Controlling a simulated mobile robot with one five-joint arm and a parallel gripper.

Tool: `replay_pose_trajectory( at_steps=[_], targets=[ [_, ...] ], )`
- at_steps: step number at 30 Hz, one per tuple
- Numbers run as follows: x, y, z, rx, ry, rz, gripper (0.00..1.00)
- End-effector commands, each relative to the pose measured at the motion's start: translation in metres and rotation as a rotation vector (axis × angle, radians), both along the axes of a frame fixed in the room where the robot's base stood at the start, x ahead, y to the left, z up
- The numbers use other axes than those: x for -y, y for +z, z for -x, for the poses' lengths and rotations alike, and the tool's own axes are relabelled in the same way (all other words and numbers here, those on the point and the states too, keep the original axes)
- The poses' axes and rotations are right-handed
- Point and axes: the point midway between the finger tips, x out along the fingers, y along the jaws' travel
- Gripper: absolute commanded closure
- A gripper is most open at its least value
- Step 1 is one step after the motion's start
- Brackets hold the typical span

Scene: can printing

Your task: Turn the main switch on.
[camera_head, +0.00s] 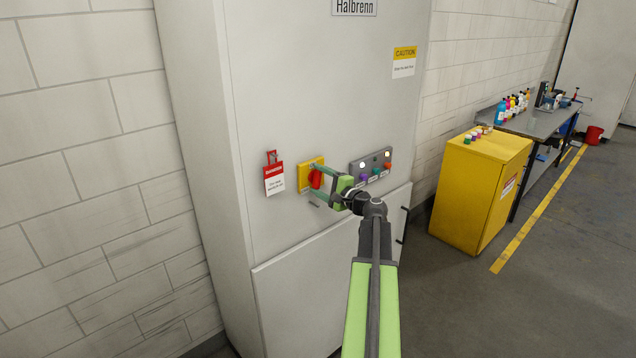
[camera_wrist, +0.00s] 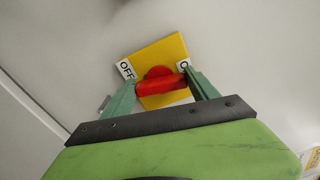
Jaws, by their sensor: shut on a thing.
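The main switch is a red handle (camera_head: 316,179) on a yellow plate (camera_head: 305,166) on the grey cabinet front. My gripper (camera_head: 315,182) is shut on the handle, one green finger at each side. In the wrist view the red handle (camera_wrist: 161,86) lies between the fingertips, across the yellow plate (camera_wrist: 163,53). An OFF label (camera_wrist: 126,69) shows at the plate's left. A second label (camera_wrist: 183,66) at the right is partly hidden by a finger; only its first letter, O, shows.
A red-and-white tag (camera_head: 274,178) hangs left of the switch. A grey button panel (camera_head: 371,167) with lights is at its right, close to my gripper. A yellow cabinet (camera_head: 478,190) and a workbench (camera_head: 540,121) stand further right. The floor before them is clear.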

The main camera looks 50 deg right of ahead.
Motion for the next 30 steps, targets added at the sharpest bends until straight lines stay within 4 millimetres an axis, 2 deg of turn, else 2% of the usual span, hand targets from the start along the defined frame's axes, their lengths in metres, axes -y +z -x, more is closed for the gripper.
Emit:
replay_pose_trajectory(
  at_steps=[12,29,30],
  targets=[
    [0.0004,0.0004,-0.0009,-0.008,-0.002,0.187,0.72],
    [0.0009,0.0003,-0.0004,-0.011,-0.002,0.216,0.72],
    [0.0009,0.0003,-0.0004,-0.011,-0.002,0.216,0.29]
  ],
)
